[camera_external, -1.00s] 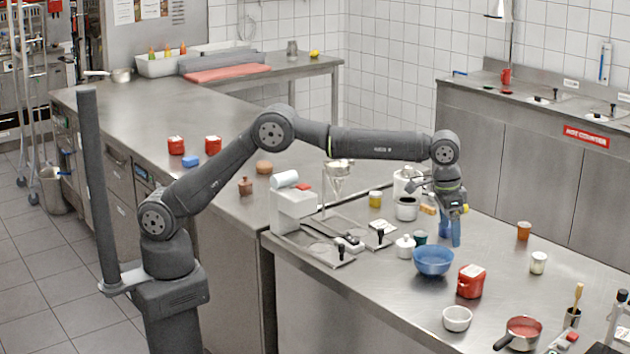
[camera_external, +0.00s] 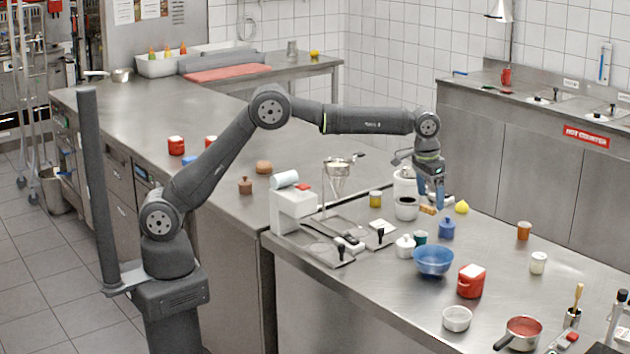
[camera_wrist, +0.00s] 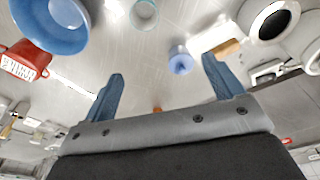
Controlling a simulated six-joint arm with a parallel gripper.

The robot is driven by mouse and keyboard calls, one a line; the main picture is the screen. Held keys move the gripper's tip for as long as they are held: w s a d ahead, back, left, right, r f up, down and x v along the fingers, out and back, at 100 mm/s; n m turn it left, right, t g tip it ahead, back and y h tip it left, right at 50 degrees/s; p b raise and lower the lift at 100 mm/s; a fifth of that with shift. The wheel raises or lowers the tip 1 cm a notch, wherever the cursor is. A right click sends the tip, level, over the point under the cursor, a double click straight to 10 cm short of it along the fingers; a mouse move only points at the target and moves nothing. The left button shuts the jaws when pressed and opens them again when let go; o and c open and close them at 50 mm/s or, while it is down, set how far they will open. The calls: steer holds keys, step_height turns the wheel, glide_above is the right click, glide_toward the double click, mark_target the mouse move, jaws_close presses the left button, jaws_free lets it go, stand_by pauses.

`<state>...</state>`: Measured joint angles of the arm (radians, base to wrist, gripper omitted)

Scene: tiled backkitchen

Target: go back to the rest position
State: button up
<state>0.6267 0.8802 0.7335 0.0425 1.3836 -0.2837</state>
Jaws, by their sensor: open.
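My gripper (camera_external: 434,198) hangs in the air over the near steel counter, pointing down. In the wrist view its two blue fingers (camera_wrist: 162,67) are spread apart with nothing between them in their grip. A small blue jar (camera_external: 447,229) stands upright on the counter below and slightly right of the fingers, apart from them. The blue jar also shows beyond the fingers in the wrist view (camera_wrist: 181,61). A blue bowl (camera_external: 433,262) stands in front of the jar.
Around the gripper stand a white machine (camera_external: 404,185), a yellow lemon-like item (camera_external: 461,207), a white lidded pot (camera_external: 405,246) and a red canister (camera_external: 471,281). A funnel stand (camera_external: 337,178) is to the left. The air above the counter is clear.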

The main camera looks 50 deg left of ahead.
steer(key=w+a+n, duration=0.2)
steer(key=w+a, duration=0.1)
steer(key=a, duration=1)
steer(key=w+a+n, duration=0.2)
steer(key=w+a, duration=0.1)
steer(key=a, duration=1.1)
steer(key=shift+w+a+r+y, duration=0.15)
steer(key=shift+w+a+y, duration=0.15)
steer(key=shift+w, duration=0.1)
